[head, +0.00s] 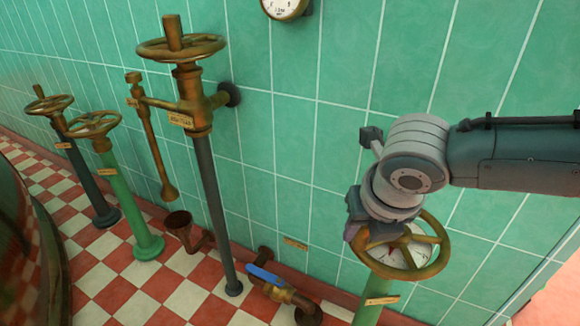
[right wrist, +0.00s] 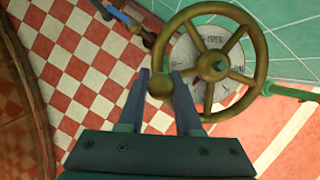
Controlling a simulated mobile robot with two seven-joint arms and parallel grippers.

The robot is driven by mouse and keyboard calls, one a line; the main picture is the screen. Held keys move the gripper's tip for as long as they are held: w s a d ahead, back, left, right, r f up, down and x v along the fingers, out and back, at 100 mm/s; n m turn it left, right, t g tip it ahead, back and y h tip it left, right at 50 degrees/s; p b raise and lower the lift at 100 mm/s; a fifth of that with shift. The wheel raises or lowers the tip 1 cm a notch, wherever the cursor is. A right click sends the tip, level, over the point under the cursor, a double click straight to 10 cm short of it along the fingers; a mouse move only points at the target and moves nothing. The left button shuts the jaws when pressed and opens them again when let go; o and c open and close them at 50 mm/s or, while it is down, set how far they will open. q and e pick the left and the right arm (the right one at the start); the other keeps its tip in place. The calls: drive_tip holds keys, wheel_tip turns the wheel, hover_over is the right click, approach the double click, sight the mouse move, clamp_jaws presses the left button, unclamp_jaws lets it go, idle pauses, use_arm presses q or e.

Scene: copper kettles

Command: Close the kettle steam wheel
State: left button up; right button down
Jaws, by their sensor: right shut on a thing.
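A brass spoked handwheel (head: 445,243) stands on a green post (head: 368,312) at the lower right of the head view, with a pale round dial plate beneath its spokes. I take it as the steam wheel; the tag on its post is too small to read. In the right wrist view, the wheel (right wrist: 259,50) fills the upper middle, with a rounded brass knob (right wrist: 160,86) at its near left rim. My right gripper (right wrist: 160,74) is shut on the wheel there, one finger on each side of the knob. My left gripper is not in view.
More brass handwheels stand at left: a tall one (head: 180,47) on a dark pipe, one (head: 93,124) on a green post and one (head: 49,105) on a dark post. A blue-handled valve (head: 262,274) sits low by the tiled wall. Checkered floor (head: 120,290) is open at lower left.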

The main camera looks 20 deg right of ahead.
drive_tip(key=shift+w, duration=0.1)
drive_tip(key=w+m, duration=0.1)
drive_tip(key=m, duration=0.1)
drive_tip(key=shift+w+d+m+g+h, duration=0.1)
drive_tip(key=shift+w+m+g+h, duration=0.2)
drive_tip(key=shift+w+h, duration=0.1)
drive_tip(key=w+m+b, duration=0.1)
drive_tip(key=m, duration=0.1)
drive_tip(key=shift+w+d+f+m+g+h+b, duration=0.15)
drive_tip(key=shift+w+d+m+g+h+b, duration=0.15)
drive_tip(key=shift+w+h+b, duration=0.1)
drive_tip(key=w+m+b, duration=0.1)
drive_tip(key=d+m+g+b, duration=0.1)
drive_tip(key=m+b, duration=0.1)
drive_tip(key=shift+w+d+f+h, duration=0.1)
drive_tip(key=shift+w+d+h, duration=0.1)
drive_tip(key=shift+w+h, duration=0.2)
drive_tip(key=shift+w+d+m+b, duration=0.3)
drive_tip(key=shift+m+b, duration=0.5)
drive_tip(key=shift+w+d+b, duration=0.2)
drive_tip(key=shift+d+b, duration=0.2)
drive_tip(key=shift+b, duration=0.1)
drive_tip(key=shift+r, duration=0.2)
